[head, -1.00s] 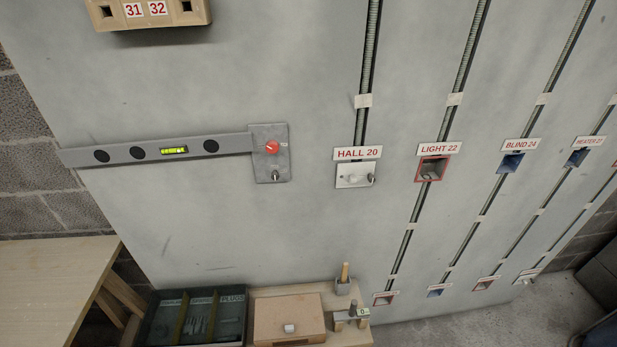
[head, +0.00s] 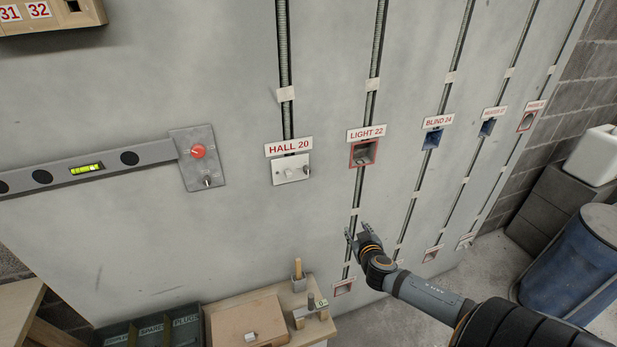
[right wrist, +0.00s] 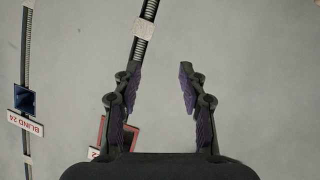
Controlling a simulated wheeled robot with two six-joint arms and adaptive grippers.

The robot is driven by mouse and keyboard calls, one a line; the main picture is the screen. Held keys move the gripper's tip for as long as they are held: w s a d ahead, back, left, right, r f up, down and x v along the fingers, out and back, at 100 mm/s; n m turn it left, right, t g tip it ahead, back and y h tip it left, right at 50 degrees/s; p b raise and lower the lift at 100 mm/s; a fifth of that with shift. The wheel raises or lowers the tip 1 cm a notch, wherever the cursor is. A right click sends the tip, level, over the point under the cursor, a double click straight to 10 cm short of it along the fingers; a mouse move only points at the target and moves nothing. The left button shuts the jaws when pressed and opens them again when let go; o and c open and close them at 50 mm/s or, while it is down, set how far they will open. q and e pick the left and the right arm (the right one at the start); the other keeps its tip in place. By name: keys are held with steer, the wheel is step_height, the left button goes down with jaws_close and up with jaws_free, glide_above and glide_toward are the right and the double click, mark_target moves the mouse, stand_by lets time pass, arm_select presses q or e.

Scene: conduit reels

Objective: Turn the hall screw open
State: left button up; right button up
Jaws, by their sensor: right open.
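The white HALL 20 plate (head: 292,170) is on the grey wall panel under its label (head: 289,147). It carries a pale round knob (head: 290,172) and a small dark metal part (head: 306,169) at its right; I cannot make out a screw slot. My right gripper (head: 357,231) is open and empty in front of the panel, below and right of the HALL plate, under the LIGHT 22 box (head: 363,154). In the right wrist view its fingers (right wrist: 160,85) are spread, with a conduit behind the left finger. The HALL plate is not in that view. My left gripper is not in view.
A grey plate with a red knob (head: 198,152) and a spirit level (head: 90,169) are left of HALL. A bench with a wooden box (head: 240,325) stands below. A blue barrel (head: 570,265) is at right.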

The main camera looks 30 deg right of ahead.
steer(key=w+a+r+t, duration=0.25)
steer(key=a+r, duration=0.25)
steer(key=r, duration=0.4)
steer(key=t+y, duration=0.2)
steer(key=t, duration=0.1)
glide_toward(308, 172)
steer(key=shift+m, duration=0.3)
steer(key=b+x, duration=0.2)
steer(key=x, duration=0.6)
steer(key=shift+d+r, duration=0.1)
steer(key=shift+r, duration=0.05)
steer(key=shift+w, duration=0.5)
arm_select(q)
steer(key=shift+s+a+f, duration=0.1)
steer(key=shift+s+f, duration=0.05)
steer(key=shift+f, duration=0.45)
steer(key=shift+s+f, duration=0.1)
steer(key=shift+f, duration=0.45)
arm_select(e)
steer(key=shift+y, duration=0.3)
steer(key=shift+d, duration=0.1)
steer(key=shift+c, duration=0.2)
jaws_close()
